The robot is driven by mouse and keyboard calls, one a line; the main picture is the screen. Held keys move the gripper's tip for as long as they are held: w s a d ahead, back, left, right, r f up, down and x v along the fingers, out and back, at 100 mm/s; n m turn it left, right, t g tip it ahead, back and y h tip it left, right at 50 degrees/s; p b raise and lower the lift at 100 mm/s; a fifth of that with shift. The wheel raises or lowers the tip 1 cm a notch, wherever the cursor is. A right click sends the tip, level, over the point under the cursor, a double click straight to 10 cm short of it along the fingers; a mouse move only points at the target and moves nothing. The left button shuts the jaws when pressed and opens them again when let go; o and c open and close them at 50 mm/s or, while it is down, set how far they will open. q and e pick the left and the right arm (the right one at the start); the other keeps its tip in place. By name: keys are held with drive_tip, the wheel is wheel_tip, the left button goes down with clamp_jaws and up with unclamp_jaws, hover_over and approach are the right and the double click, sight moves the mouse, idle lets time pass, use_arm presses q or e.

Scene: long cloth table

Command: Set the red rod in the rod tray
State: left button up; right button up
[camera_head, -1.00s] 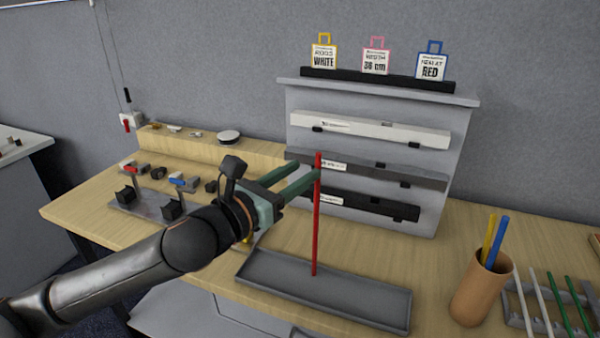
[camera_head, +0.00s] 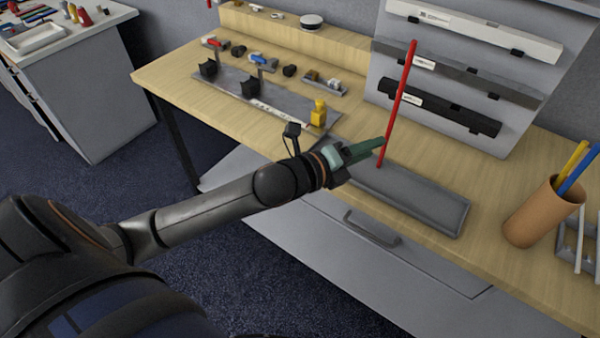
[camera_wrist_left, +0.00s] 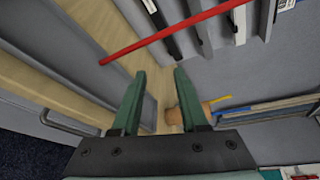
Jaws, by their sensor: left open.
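My right gripper is not in view.
A grey rack (camera_head: 385,62) with long boxes stands behind the tray. A brown cup (camera_head: 540,212) with yellow and blue rods is at right. A metal fixture plate (camera_head: 285,103) with a yellow piece (camera_head: 318,112) lies left. A drawer handle (camera_head: 372,230) is below the table's front edge.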

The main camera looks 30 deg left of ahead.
use_arm(q)
drive_tip(key=s+f+n+g+y, duration=0.1)
drive_tip(key=s+f+n+g, duration=0.1)
drive_tip(key=s+f+n, duration=0.9)
drive_tip(key=s+a+f+n+g+y, duration=0.1)
drive_tip(key=s+f+n+g+y, duration=0.1)
drive_tip(key=s+f+n, duration=0.9)
wheel_tip(320, 180, down, 6)
drive_tip(key=shift+a+r+n+g, duration=0.2)
drive_tip(key=shift+n+g, duration=0.3)
drive_tip(key=shift+n, duration=0.7)
